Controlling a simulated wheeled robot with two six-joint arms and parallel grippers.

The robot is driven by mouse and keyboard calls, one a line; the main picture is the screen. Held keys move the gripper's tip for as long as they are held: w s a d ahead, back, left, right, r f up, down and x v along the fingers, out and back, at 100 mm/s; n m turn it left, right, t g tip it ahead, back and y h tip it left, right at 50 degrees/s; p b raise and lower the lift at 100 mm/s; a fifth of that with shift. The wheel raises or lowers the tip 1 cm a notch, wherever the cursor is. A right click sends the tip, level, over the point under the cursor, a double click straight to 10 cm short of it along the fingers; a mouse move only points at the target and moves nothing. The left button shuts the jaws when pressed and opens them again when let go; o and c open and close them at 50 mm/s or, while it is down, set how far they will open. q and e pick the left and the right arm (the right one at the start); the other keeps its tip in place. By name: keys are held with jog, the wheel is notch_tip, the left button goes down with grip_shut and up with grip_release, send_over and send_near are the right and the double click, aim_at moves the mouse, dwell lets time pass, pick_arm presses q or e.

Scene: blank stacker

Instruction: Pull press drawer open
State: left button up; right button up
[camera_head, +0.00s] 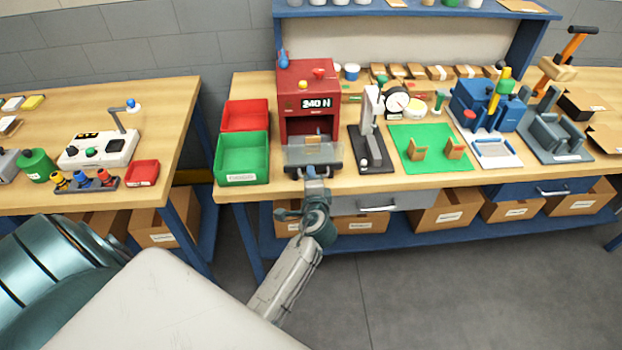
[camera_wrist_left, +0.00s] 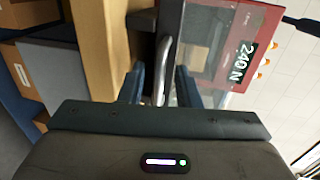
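The red press (camera_head: 306,88) stands near the left end of the main bench. The wrist view shows its red front with a 240 N display (camera_wrist_left: 242,62). Its low grey drawer (camera_head: 300,157) is at the front, facing me, with a tan block visible on it. How far out the drawer sits is hard to tell. My left gripper (camera_head: 312,172) is at the drawer front. In the wrist view the left gripper (camera_wrist_left: 160,88) is open, with a finger on each side of the silver handle (camera_wrist_left: 164,58) and gaps beside it. My right gripper is not in view.
A red bin (camera_head: 246,114) and a green bin (camera_head: 242,157) stand left of the press. A dark-based stand (camera_head: 370,135) and a green mat (camera_head: 432,160) are to its right. Below the bench top is a grey drawer with its own handle (camera_head: 378,208).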

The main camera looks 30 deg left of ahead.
pick_arm(q)
jog(key=b+v, duration=0.2)
jog(key=v, duration=0.5)
jog(key=shift+s, duration=0.2)
jog(key=shift+d, duration=0.15)
